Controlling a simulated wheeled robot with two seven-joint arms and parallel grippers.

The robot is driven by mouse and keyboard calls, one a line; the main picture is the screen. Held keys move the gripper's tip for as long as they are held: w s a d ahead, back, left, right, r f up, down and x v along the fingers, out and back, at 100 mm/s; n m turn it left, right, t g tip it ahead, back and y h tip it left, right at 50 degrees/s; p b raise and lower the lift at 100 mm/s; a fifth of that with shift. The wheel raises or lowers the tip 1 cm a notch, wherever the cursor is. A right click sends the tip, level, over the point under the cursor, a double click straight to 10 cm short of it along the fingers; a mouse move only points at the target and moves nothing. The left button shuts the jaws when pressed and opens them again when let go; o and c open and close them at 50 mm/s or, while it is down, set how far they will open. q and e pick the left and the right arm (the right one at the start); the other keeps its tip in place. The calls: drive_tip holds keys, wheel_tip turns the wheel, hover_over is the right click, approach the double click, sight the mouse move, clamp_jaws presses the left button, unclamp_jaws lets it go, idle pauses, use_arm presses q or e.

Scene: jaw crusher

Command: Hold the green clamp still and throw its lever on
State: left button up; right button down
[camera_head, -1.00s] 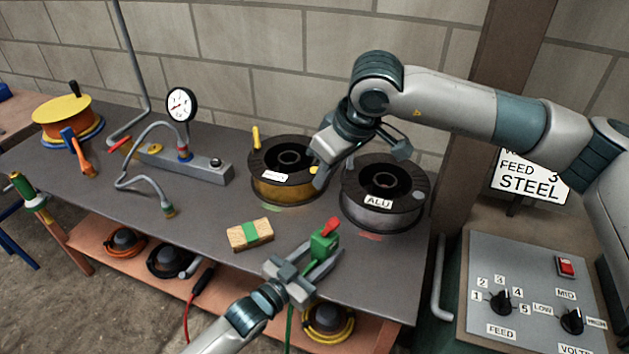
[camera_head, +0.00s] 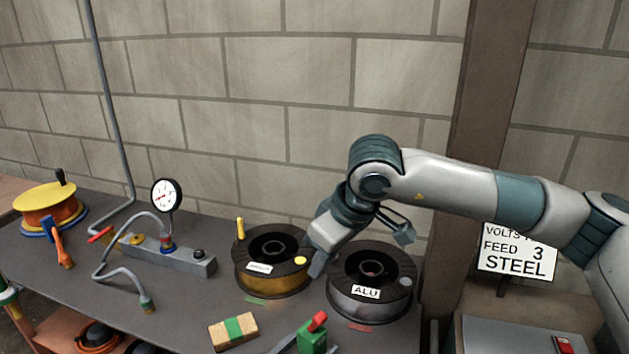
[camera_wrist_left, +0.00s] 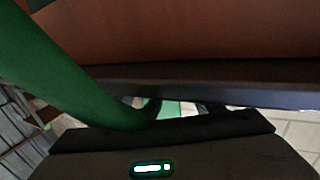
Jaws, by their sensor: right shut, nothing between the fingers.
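The green clamp (camera_head: 311,340) shows at the bottom edge of the head view, by the front of the bench, with its red lever (camera_head: 317,321) slanting up to the right. Its lower part is cut off. My left gripper (camera_head: 285,345) is at the clamp, almost wholly below the frame; a grey part shows just left of it. I cannot see whether its fingers press on the clamp. My right gripper (camera_head: 318,266) is shut and empty, behind and above the clamp, by the spools.
The ALU spool (camera_head: 372,304) and a yellow-brown spool (camera_head: 270,285) stand behind the clamp. A wooden block with a green band (camera_head: 233,331) lies to its left. A gauge (camera_head: 166,195) and grey manifold (camera_head: 180,260) stand further left. A post (camera_head: 482,120) rises at right.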

use_arm(q)
drive_tip(key=v, duration=1.2)
drive_tip(key=shift+a, duration=0.15)
idle(0.4)
